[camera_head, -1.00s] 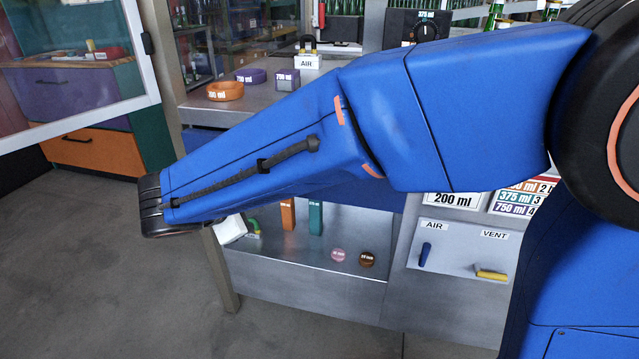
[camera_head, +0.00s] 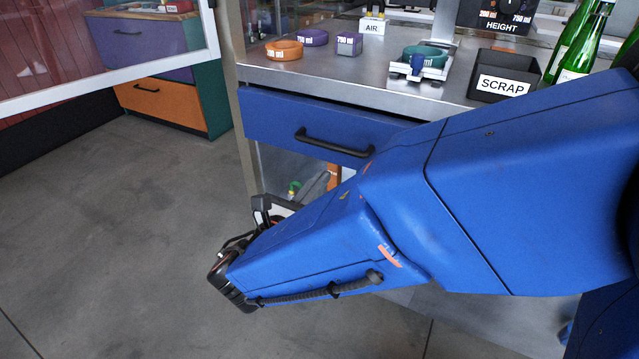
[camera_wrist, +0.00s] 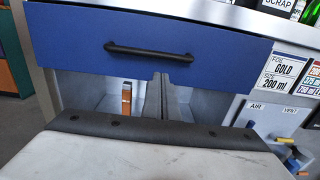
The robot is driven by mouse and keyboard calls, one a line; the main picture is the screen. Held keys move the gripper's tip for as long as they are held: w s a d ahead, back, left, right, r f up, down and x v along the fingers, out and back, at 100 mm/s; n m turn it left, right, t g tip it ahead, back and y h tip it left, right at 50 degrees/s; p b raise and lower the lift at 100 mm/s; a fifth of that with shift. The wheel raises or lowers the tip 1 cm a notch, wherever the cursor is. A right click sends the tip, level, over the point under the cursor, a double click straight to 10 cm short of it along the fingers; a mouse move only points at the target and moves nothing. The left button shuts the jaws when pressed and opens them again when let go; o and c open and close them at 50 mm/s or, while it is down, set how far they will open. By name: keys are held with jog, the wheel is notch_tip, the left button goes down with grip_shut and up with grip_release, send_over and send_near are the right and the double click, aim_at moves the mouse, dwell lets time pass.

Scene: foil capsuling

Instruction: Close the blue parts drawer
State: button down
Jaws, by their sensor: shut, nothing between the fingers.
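The blue parts drawer (camera_head: 275,118) sits under the steel worktop, with a black bar handle (camera_head: 335,143) across its front. In the wrist view its blue front (camera_wrist: 80,45) and handle (camera_wrist: 150,52) fill the upper part. I cannot tell how far the front stands out from the cabinet. My gripper (camera_wrist: 160,78) is shut and empty, its dark fingers pointing up toward the drawer front, just below the handle. Contact with the front cannot be made out. In the head view my gripper is mostly hidden behind my forearm.
On the worktop (camera_head: 365,78) stand an orange ring (camera_head: 284,50), purple parts, a teal ring (camera_head: 425,57) and a black scrap bin (camera_head: 500,80). Green bottles (camera_head: 580,45) stand at right. A lower shelf holds an orange piece (camera_wrist: 126,98). The floor at left is clear.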

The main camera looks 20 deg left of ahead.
aim_at(347, 145)
jog(key=w, duration=1)
jog(key=shift+w+d, duration=0.25)
jog(key=shift+d, duration=0.15)
jog(key=w, duration=0.4)
jog(key=shift+w+d, duration=0.2)
jog(key=shift+w+r, duration=0.15)
jog(key=shift+w, duration=0.05)
